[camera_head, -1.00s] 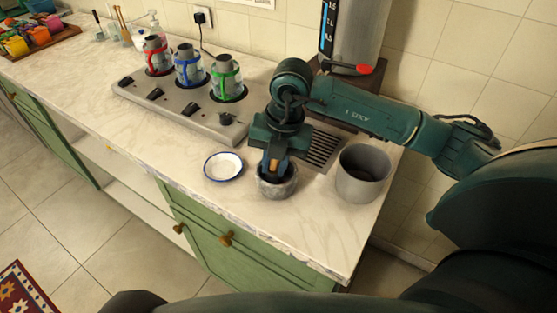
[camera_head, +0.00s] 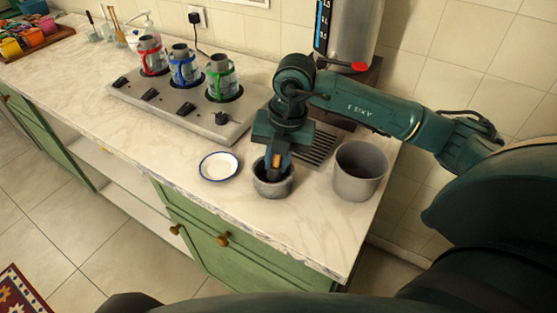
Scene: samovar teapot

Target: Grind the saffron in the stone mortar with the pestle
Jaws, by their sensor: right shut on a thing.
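The grey stone mortar (camera_head: 272,187) stands on the pale counter near its front edge. My right gripper (camera_head: 275,166) points down right over the mortar's mouth. It is shut on the pestle, which is mostly hidden by the fingers and the mortar's wall. The inside of the mortar looks dark, and I cannot make out any saffron in it. My left gripper is not in view.
A white blue-rimmed dish (camera_head: 219,167) lies just left of the mortar. A grey pot (camera_head: 359,171) stands to its right. Behind are a drip grille (camera_head: 322,147), a tall boiler (camera_head: 346,35) and a burner unit (camera_head: 185,113) with three handled glasses.

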